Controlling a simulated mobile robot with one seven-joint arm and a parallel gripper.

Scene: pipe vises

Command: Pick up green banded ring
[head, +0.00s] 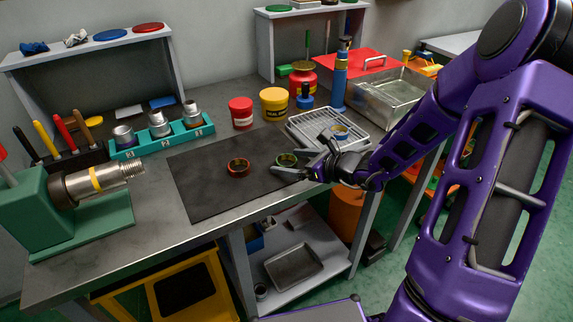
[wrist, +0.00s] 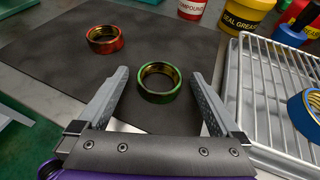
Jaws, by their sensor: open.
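The green banded ring (head: 286,160) lies on the dark mat (head: 205,190) near its right end. In the wrist view the green banded ring (wrist: 158,82) sits between the tips of my two fingers, with a gap on both sides. My gripper (wrist: 158,92) is open and empty. In the head view my gripper (head: 290,168) reaches in from the right, low over the mat around the ring. A red banded ring (head: 238,167) lies on the mat to the left; it also shows in the wrist view (wrist: 106,40).
A wire rack tray (head: 318,120) with a blue ring (head: 340,133) on it stands close on the right. Red and yellow tubs (head: 274,104) stand behind the mat. A green vise (head: 75,210) holding a pipe is at left. The mat's left part is clear.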

